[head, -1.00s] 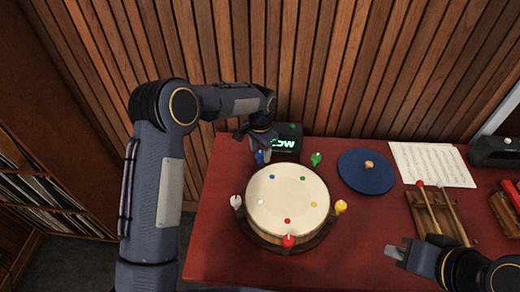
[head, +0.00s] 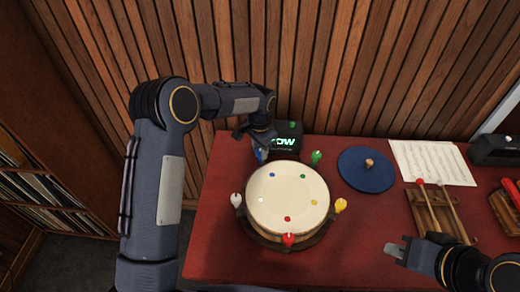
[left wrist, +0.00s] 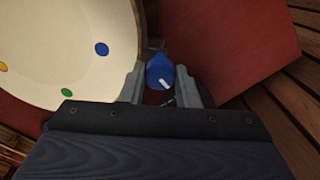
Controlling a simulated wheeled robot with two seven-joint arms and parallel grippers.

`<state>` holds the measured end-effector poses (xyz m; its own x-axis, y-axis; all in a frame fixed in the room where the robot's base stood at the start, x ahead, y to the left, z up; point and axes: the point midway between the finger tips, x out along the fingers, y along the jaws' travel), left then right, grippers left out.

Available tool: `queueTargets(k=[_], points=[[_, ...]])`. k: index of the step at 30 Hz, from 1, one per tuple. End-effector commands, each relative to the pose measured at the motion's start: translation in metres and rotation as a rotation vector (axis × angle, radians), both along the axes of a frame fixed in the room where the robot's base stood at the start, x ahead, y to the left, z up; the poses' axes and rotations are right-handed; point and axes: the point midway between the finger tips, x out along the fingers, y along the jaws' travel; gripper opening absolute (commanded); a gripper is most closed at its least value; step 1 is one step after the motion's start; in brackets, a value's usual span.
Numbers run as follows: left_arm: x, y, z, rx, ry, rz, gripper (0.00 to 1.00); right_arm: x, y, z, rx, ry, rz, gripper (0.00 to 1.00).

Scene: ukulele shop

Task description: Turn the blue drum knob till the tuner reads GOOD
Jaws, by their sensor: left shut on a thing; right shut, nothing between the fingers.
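The blue knob (head: 261,156) stands at the far left rim of the round drum (head: 287,200). In the left wrist view the blue knob (left wrist: 159,70) sits between the two fingers and has a white mark slanting to the lower right. My left gripper (head: 262,148) is shut on it from above; in the left wrist view its fingers (left wrist: 160,84) flank the knob. The tuner (head: 288,128) is a dark box behind the drum; its green letters end in "OW", and the arm partly hides them. My right gripper (head: 396,251) is shut and empty, right of the drum.
Green (head: 316,157), yellow (head: 340,205), red (head: 288,239) and white (head: 237,200) knobs ring the drum. A blue disc (head: 366,171), sheet music (head: 433,163) and a wooden stand with mallets (head: 423,211) lie to the right on the red table (head: 345,262).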

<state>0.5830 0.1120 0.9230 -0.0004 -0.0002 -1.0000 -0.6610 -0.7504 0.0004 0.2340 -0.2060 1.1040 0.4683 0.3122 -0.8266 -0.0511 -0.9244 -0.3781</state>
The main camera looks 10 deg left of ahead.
Motion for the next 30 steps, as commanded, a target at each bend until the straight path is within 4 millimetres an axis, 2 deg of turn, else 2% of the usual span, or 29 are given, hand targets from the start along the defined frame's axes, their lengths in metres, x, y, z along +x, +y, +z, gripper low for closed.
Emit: queueTargets(k=[18, 30], points=[[0.0, 0.0, 0.0, -0.001, -0.001, -0.381, 0.06, 0.0, 0.0, -0.017, 0.0, 0.0, 0.0, 0.0], [0.0, 0.0, 0.001, 0.0, -0.001, -0.473, 0.06, 0.0, 0.0, -0.018, 0.0, 0.0, 0.0, 0.0]])
